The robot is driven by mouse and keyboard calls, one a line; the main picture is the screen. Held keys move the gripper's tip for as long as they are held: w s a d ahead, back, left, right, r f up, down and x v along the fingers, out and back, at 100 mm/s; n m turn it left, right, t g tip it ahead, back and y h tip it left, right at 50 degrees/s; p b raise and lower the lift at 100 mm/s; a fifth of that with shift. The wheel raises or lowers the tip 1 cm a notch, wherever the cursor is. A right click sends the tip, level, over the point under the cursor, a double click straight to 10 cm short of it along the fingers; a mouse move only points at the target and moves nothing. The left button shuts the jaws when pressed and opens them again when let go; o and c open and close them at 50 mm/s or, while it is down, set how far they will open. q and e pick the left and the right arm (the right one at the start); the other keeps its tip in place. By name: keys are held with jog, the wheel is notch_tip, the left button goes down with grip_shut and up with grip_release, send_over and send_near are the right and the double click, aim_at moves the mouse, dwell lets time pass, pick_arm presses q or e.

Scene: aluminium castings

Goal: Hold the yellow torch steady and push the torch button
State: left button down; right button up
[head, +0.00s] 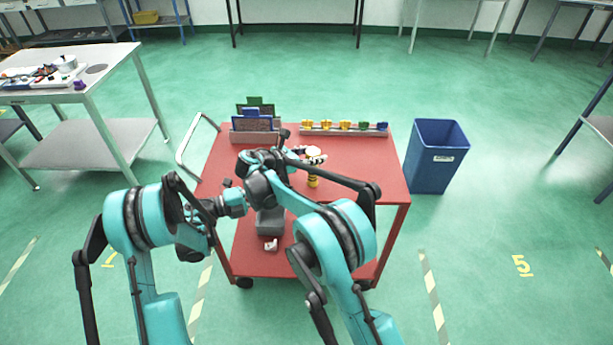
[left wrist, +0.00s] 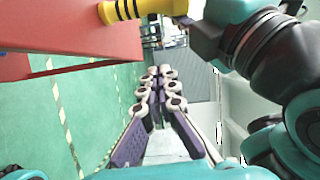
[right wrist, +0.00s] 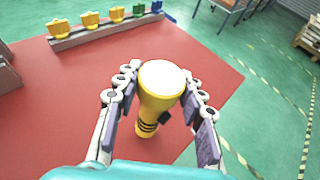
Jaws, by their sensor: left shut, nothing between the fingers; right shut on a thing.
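The yellow torch (head: 313,181) with black bands is upright near the front of the red cart top, its pale lens end up. It fills the middle of the right wrist view (right wrist: 158,92), where a small dark part, perhaps the button (right wrist: 192,117), sticks out on its right side. My right gripper (head: 313,157) is shut on the torch, with fingers on both sides of its head. My left gripper (left wrist: 160,74) is shut and empty in the left wrist view, apart from the torch (left wrist: 150,8) at the top edge. In the head view its fingers are not clear.
The red cart (head: 360,165) carries a rack with yellow, green and blue pieces (head: 343,131) at the back and a grey holder with green and blue panels (head: 255,125) at back left. A blue bin (head: 437,155) stands right of the cart. My two arms are close together in front.

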aim_at(313, 170)
dwell(0.3)
pick_arm(q)
jog(key=w+d, duration=0.2)
jog(key=d, duration=0.1)
jog(key=w+d, duration=0.2)
jog(key=d, duration=0.1)
jog(key=w+d, duration=0.2)
jog(key=shift+w+d+f, duration=0.25)
jog(key=shift+w+d, duration=0.15)
jog(key=shift+w, duration=0.4)
